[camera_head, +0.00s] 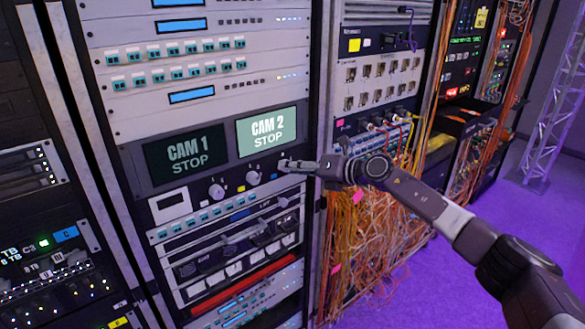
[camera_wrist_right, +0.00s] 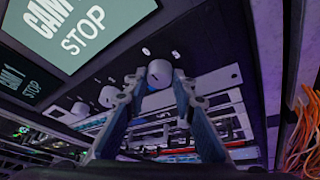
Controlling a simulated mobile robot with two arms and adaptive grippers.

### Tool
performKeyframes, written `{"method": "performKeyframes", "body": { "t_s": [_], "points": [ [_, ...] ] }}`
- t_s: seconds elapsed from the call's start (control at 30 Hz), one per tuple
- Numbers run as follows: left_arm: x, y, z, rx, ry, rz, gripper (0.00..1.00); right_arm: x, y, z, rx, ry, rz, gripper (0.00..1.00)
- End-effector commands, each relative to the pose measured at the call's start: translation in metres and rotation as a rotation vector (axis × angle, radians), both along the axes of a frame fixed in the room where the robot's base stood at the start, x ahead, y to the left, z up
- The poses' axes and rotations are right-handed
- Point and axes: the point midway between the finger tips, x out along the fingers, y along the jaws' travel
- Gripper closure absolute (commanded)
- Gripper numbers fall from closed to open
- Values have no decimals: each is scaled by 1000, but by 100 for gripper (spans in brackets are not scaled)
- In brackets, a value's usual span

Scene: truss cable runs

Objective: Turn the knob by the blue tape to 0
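The blue tape (camera_head: 274,175) is a small patch on the dark panel below the bright CAM 2 screen in the head view. In the right wrist view this pale round knob (camera_wrist_right: 160,76) lies between the two fingertips of my right gripper (camera_wrist_right: 159,80), one finger on each side. The fingertips are very close to its edges; I cannot tell if they touch. My left gripper is in neither view.
Two more pale knobs sit to the left, one middle (camera_head: 252,177) by yellow tape (camera_head: 241,188) and one far left (camera_head: 216,191). The CAM 1 screen (camera_head: 184,155) and CAM 2 screen (camera_head: 266,131) both read STOP. Loose orange cables (camera_head: 362,240) hang right of the rack.

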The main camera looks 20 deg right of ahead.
Motion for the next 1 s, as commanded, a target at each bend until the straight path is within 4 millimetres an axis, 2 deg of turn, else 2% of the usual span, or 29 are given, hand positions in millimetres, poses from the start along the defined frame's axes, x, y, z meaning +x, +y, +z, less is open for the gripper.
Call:
{"method": "performKeyframes", "body": {
  "t_s": [0.03, 0.13, 0.53, 0.67, 1.0],
  "points": [
    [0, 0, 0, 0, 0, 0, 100, 0, 0, -2, -1, 2, 0, 69],
    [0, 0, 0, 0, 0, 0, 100, 0, 0, -1, 0, 2, 0, 59],
    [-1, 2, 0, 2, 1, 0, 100, -6, -7, 2, 1, 1, -2, 59],
    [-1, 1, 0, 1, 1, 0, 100, -21, -18, 7, -2, 0, -3, 59],
    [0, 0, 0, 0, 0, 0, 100, -73, -56, 25, -1, 2, -2, 59]
  ]
}}
